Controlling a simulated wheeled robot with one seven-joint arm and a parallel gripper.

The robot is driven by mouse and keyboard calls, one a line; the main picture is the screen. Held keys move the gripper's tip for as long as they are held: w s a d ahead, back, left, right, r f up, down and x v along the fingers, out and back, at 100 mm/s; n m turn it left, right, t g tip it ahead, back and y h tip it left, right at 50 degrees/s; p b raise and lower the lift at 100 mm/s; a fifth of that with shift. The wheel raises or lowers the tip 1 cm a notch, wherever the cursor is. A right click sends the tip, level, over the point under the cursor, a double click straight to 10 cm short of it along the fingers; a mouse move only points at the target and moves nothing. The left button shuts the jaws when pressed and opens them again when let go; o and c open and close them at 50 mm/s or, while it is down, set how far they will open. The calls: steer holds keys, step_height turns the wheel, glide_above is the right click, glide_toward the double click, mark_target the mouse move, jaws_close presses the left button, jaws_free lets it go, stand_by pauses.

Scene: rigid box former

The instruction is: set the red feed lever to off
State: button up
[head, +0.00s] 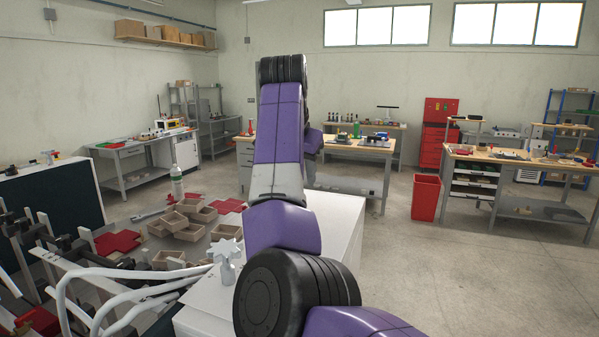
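I cannot make out a red feed lever for certain in the head view. A machine with pale rails and black clamps (62,247) fills the lower left, and red flat parts (117,243) lie in it. A small upright red item (250,127) stands on a far bench, too small to tell what it is. My purple and black arm rises through the middle and hides part of the scene behind it. My gripper is not visible.
Several tan open boxes (188,232) lie by the machine. A red bin (425,197) stands beside a workbench (520,158) at right. The floor (450,275) at lower right is clear.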

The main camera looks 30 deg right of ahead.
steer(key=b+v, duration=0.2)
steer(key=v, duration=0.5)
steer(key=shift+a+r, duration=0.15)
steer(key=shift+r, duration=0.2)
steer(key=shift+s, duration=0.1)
